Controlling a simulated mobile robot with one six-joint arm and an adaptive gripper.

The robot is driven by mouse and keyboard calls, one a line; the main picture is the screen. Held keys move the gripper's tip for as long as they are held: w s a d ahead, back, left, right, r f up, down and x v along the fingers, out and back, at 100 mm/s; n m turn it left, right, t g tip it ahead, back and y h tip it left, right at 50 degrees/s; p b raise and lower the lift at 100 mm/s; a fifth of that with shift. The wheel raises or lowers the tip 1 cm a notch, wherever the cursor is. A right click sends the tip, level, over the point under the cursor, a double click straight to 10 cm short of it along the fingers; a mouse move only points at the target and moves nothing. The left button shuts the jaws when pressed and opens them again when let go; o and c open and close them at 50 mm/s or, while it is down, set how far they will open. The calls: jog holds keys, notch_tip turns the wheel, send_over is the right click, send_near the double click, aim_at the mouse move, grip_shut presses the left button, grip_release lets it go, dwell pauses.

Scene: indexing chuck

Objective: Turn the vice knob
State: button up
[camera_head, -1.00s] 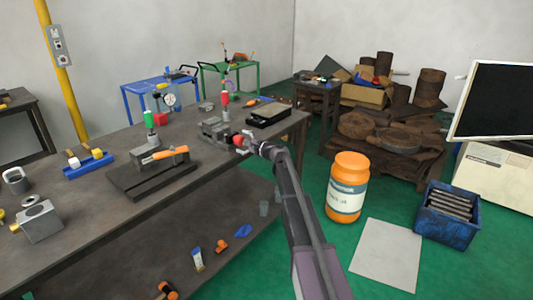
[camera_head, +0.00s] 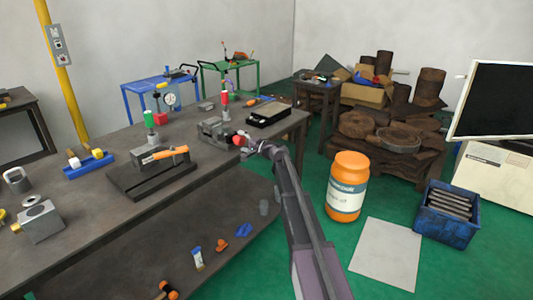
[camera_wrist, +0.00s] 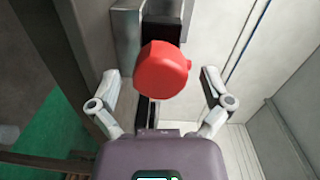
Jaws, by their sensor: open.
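The red vice knob (camera_wrist: 163,69) is in the middle of the wrist view, just ahead of my gripper (camera_wrist: 161,88). Its fingers are spread apart, one on each side of the knob, with gaps on both sides. In the head view the knob (camera_head: 240,139) is small and sits at the near right end of the grey vice (camera_head: 214,130) on the long workbench. My gripper (camera_head: 250,145) is close beside it there, at the bench's front edge. Fine detail at the fingertips is too small to tell in the head view.
The workbench (camera_head: 65,199) also holds a dark fixture with an orange-handled tool (camera_head: 163,155), a green-topped gauge stand (camera_head: 151,122) and a dark tray (camera_head: 268,114). An orange jar (camera_head: 349,170) and a blue crate (camera_head: 447,212) stand on the green floor at right.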

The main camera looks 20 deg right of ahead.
jog(key=n, duration=0.5)
jog(key=shift+n, duration=0.4)
jog(key=n, duration=0.6)
jog(key=shift+h, duration=0.3)
jog(key=n, duration=0.6)
jog(key=shift+a+t, duration=0.1)
jog(key=shift+t, duration=0.3)
jog(key=n, duration=0.6)
jog(key=shift+b, duration=0.4)
jog(key=v, duration=1.3)
jog(key=shift+s, duration=0.35)
jog(key=shift+f, duration=0.15)
jog(key=shift+w+d+f+m+g+y, duration=0.1)
jog(key=shift+w+d+m+y, duration=0.1)
jog(key=shift+m, duration=0.65)
jog(key=shift+w+d+m+g+y, duration=0.15)
jog(key=shift+d+m, duration=0.1)
jog(key=shift+m, duration=0.55)
jog(key=shift+w+d+f+m+g+y, duration=0.1)
jog(key=shift+d+m+y, duration=0.1)
jog(key=shift+m, duration=0.65)
